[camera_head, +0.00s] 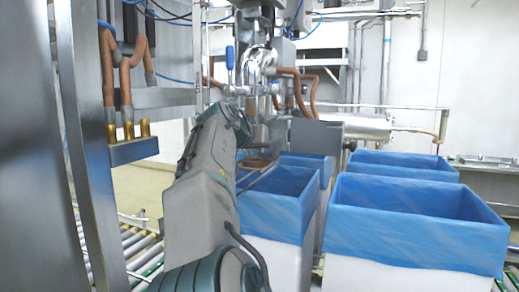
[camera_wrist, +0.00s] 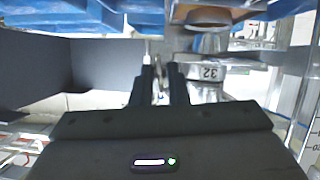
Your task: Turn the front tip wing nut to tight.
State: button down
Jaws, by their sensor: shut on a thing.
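In the wrist view, the two dark fingers of my gripper (camera_wrist: 163,75) point away from the camera and are close together. They are shut on a small silvery metal piece, which I take to be the front tip wing nut (camera_wrist: 159,88). Only a narrow strip of it shows between the fingers, so its angle and tightness cannot be told. Just right of the fingers is a metal part marked "32" (camera_wrist: 210,72), with rounded metal pieces above it. In the head view, my arm hides the fingertips and the nut cannot be made out.
In the head view, boxes with blue liners (camera_head: 415,225) stand at the right, near my arm. Shiny metal machinery (camera_head: 260,65) with brown hoses stands above and behind. A steel post (camera_head: 90,150) and roller conveyor (camera_head: 140,245) are at the left.

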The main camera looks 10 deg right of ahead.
jog(key=shift+f, duration=0.1)
dwell(0.3)
jog(key=c, duration=1.6)
grip_release()
